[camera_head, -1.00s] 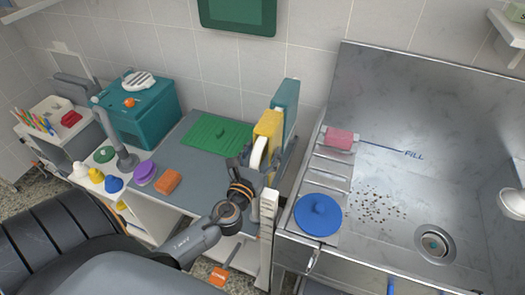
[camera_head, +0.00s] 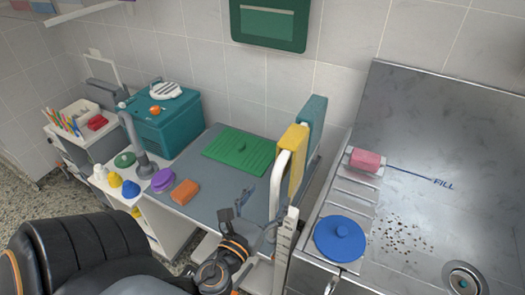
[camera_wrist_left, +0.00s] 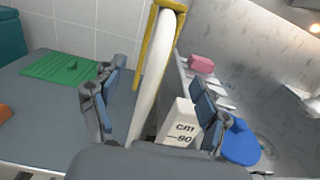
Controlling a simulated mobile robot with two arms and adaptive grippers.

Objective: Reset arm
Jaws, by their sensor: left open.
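My left gripper (camera_head: 238,207) is over the front right part of the grey counter in the head view, just left of a white rail that carries a yellow towel (camera_head: 292,160) and a teal towel (camera_head: 312,128). In the left wrist view its two fingers (camera_wrist_left: 155,100) are apart, with the white rail showing between them and beyond. It holds nothing that I can see. A white post marked with a scale (camera_wrist_left: 180,125) stands near the right finger. My right gripper is in neither view.
A green ribbed mat (camera_head: 240,150), an orange block (camera_head: 185,192) and a purple round item (camera_head: 162,181) lie on the counter. A teal box (camera_head: 165,122) stands at the back left. A steel sink (camera_head: 430,180) with a blue lid (camera_head: 340,238) is at right.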

